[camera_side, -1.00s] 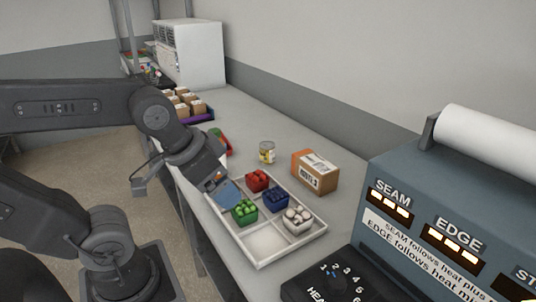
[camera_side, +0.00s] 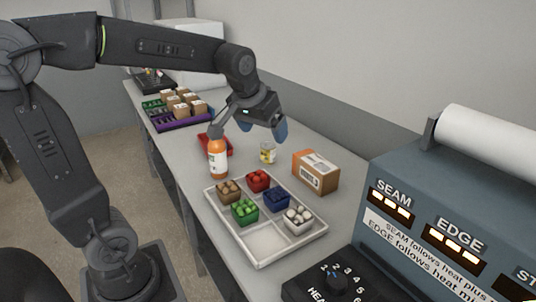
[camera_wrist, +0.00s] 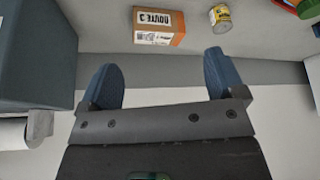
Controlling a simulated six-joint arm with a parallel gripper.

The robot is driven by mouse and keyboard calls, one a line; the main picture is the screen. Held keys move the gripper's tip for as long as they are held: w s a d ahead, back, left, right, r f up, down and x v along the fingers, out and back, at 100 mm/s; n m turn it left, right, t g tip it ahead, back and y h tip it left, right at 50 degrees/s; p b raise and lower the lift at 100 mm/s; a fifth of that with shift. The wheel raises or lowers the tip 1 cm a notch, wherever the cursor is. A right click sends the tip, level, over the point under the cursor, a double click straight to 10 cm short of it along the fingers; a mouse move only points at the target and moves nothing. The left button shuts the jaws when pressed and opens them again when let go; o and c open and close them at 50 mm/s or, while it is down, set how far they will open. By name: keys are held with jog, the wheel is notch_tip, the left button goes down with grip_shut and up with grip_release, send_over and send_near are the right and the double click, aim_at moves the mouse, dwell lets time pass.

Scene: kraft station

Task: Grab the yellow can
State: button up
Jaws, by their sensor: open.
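The yellow can (camera_side: 267,153) stands upright on the grey bench, left of a brown box. It has a yellow and white label and a metal top. It also shows at the top of the wrist view (camera_wrist: 220,17), beyond my right finger. My gripper (camera_side: 270,130) has blue fingers and is above the can in the side view, apart from it. In the wrist view my gripper (camera_wrist: 160,80) has its two fingers spread wide with nothing between them.
A brown box (camera_side: 314,173) stands right of the can. A white tray (camera_side: 263,263) with several small filled bins lies in front. An orange bottle (camera_side: 217,158) and a red tray (camera_side: 231,143) are to the left. The blue sealing machine (camera_side: 440,230) stands at right.

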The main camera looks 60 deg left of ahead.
jog(key=w+a+f+n, duration=0.2)
jog(key=w+a, duration=0.4)
jog(key=a, duration=0.1)
jog(key=n+g+y, duration=0.1)
jog(key=n+g, duration=0.1)
jog(key=n, duration=0.1)
send_near(268, 144)
jog(key=x, duration=0.6)
jog(key=shift+s+f, duration=0.15)
jog(key=shift+s, duration=0.05)
jog(key=shift+t+y, duration=0.3)
jog(key=shift+x, duration=3.2)
jog(key=shift+d, duration=0.15)
jog(key=shift+c, duration=0.4)
